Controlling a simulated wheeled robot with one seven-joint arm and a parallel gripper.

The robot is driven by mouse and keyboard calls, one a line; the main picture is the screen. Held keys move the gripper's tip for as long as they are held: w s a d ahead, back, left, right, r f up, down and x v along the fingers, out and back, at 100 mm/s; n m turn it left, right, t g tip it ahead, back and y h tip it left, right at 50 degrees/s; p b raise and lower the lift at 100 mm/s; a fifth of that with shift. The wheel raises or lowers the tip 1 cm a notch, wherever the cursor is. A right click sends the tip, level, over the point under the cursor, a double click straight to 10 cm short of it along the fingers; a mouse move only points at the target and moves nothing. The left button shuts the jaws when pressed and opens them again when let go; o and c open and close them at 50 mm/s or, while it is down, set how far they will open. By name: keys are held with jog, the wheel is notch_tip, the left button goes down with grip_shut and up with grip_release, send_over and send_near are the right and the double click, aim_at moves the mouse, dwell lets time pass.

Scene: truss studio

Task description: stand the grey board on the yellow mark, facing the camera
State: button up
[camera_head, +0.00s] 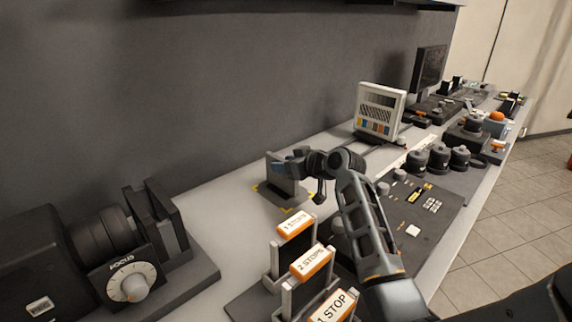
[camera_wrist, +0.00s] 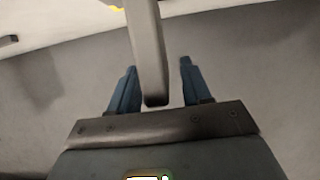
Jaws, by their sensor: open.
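The grey board (camera_head: 278,170) stands upright on a dark foot on the bench, its visible broad face turned toward the lower left, the side where the camera is. Parts of the yellow mark (camera_head: 287,209) show around the foot; the rest is hidden under it. My gripper (camera_head: 293,162) is at the board's upper right edge. In the wrist view, the board's edge (camera_wrist: 149,50) runs down between the two open blue fingers (camera_wrist: 156,80), with a gap on each side. The camera (camera_head: 100,235) with its focus dial stands at the lower left.
A white test chart (camera_head: 380,110) stands farther back, with a dark monitor (camera_head: 428,70) behind it. Orange-labelled stop plates (camera_head: 312,262) stand in a rack in front. A dark panel with knobs (camera_head: 420,205) lies to the right. Bench between camera and board is clear.

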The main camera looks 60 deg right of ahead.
jog(key=shift+r, duration=0.15)
jog(key=b+v, duration=0.1)
jog(key=v, duration=1.1)
dwell(0.3)
